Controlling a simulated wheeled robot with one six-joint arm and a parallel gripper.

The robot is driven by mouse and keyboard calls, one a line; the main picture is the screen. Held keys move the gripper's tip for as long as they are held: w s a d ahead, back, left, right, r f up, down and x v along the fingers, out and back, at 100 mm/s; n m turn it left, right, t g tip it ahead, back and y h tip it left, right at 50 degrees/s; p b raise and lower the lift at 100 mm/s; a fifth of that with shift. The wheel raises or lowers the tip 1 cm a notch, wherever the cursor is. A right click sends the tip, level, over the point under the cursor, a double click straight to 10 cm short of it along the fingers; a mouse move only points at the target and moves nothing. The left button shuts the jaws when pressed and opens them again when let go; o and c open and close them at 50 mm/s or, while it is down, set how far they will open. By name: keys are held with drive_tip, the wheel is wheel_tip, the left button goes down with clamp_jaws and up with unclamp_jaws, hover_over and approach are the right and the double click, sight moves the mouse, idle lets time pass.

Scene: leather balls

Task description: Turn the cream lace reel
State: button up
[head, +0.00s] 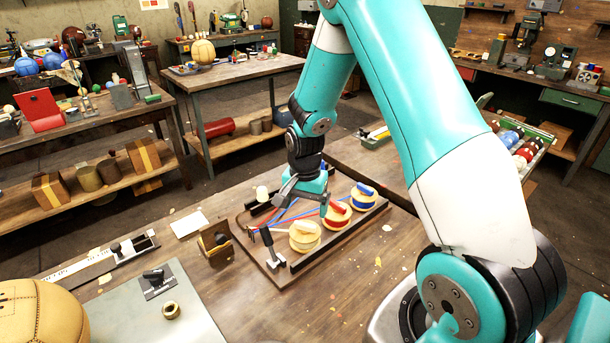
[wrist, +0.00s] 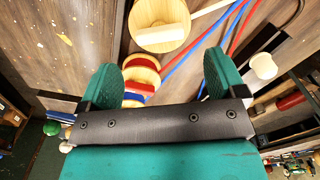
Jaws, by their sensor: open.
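The cream lace reel (head: 304,236) sits at the near end of a row of three reels on a wooden board (head: 278,279). It has a cream bar on top and shows at the top of the wrist view (wrist: 160,20). The red lace reel (head: 336,213) and the blue lace reel (head: 362,196) stand beyond it. My gripper (head: 304,199) is open and empty above the board, behind and left of the cream reel, apart from it. In the wrist view both teal fingers (wrist: 160,72) are spread, with the red reel (wrist: 142,70) partly seen between them.
Red, blue and cream laces (wrist: 215,40) run across the board. A white cylinder (head: 262,193) stands at the board's far left. A large tan ball (head: 38,312) is front left. Bare tabletop lies right of the board.

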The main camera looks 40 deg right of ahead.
sight(305, 224)
wheel_tip(305, 224, up, 11)
drive_tip(key=b, duration=0.1)
drive_tip(key=shift+r, duration=0.2)
idle(0.4)
drive_tip(key=s+a+r+n+y, duration=0.1)
drive_tip(key=s+a+r+n, duration=0.25)
drive_tip(key=a, duration=0.25)
drive_tip(key=s+a+r+n+y, duration=0.1)
drive_tip(key=s+a+r+n, duration=0.1)
drive_tip(key=s+a+n, duration=0.3)
drive_tip(key=s+a+r+n+y, duration=0.2)
drive_tip(key=s+a+r+n, duration=0.1)
drive_tip(key=s+a+n, duration=0.7)
drive_tip(key=s+a, duration=0.1)
drive_tip(key=s, duration=0.2)
drive_tip(key=shift+s+a+r+b, duration=0.15)
drive_tip(key=shift+s+a+b, duration=0.15)
drive_tip(key=shift+s+b, duration=0.1)
